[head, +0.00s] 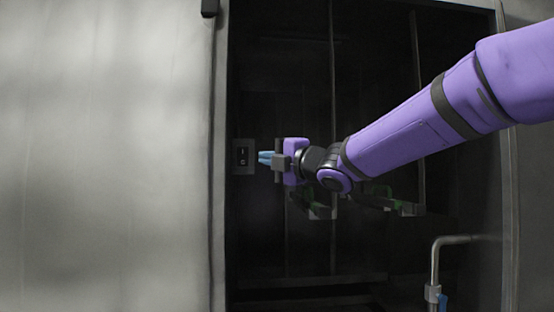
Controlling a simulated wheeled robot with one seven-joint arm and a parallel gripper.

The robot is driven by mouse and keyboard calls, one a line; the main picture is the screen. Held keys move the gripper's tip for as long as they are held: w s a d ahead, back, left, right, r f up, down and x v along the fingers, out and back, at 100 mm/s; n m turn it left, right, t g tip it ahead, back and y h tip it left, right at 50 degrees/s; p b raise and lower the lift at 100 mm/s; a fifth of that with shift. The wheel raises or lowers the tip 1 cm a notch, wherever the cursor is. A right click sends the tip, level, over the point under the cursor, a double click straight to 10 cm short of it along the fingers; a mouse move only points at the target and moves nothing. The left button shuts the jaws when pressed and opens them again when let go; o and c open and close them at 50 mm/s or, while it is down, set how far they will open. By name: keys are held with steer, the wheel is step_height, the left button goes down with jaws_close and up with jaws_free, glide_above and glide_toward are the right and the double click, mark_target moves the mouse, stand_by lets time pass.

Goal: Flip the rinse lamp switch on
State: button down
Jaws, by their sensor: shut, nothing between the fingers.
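The rinse lamp switch (242,156) is a small dark rocker on a grey plate, in the head view left of the middle, on the dark inner side just right of the pale metal panel. My gripper (264,157) has blue fingertips and is shut with nothing between them. The fingertips point left at the switch and appear a short way to its right. I cannot tell from this view whether they touch the plate. The rocker's position is too small to read.
A large pale metal panel (105,160) fills the left. The dark washer opening (375,60) has vertical bars. Small green and grey fittings (318,208) sit below my arm. A bent metal pipe (436,262) with a blue part stands at the lower right.

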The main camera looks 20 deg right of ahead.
mark_target(244, 151)
steer(key=w, duration=0.2)
steer(key=w+a+r, duration=0.1)
steer(key=w, duration=0.4)
steer(key=shift+w+a+r, duration=0.15)
steer(key=shift+w+a, duration=0.1)
steer(key=shift+w+d+r, duration=0.15)
steer(key=shift+w, duration=0.3)
steer(key=shift+w, duration=0.1)
